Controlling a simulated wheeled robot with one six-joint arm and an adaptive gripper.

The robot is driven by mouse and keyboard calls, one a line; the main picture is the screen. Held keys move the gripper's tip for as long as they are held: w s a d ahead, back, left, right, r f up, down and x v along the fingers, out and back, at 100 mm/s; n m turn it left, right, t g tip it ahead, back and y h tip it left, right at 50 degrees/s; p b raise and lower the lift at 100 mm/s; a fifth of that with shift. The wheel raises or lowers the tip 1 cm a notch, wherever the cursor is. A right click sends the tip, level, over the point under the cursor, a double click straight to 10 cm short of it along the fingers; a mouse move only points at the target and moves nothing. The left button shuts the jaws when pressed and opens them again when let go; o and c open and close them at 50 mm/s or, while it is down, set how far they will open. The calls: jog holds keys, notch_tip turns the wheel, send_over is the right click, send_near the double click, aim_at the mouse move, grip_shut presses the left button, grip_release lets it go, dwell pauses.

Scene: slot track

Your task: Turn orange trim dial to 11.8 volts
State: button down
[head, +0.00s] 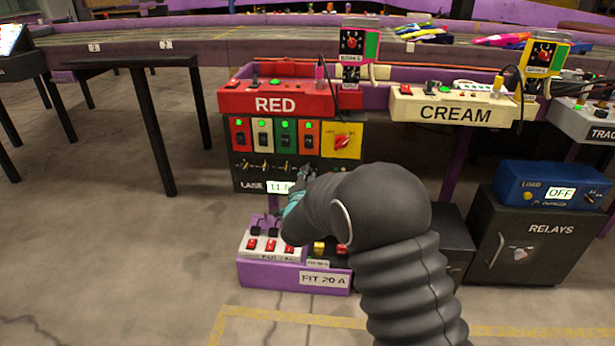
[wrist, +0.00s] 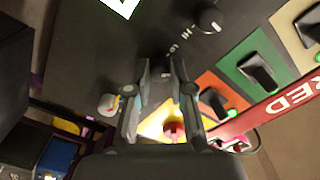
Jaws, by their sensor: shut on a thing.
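The orange trim dial (wrist: 161,71) is a dark knob on the black lane panel (head: 240,181), in line with the orange switch plate (head: 308,133). My gripper (wrist: 161,62) is shut on it, one finger on either side. The fingers hide most of the dial, so I cannot tell its pointer's angle.
Several similar trim dials (head: 264,166) sit left of the gripper. Above are coloured switch plates and a red knob on a yellow plate (head: 342,140). A purple switch box (head: 262,280) is below. The relays cabinet (head: 530,245) stands right. Floor at left is clear.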

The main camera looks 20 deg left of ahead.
jog(key=shift+n, duration=0.6)
jog(key=c, duration=1)
grip_release()
jog(key=v, duration=1.2)
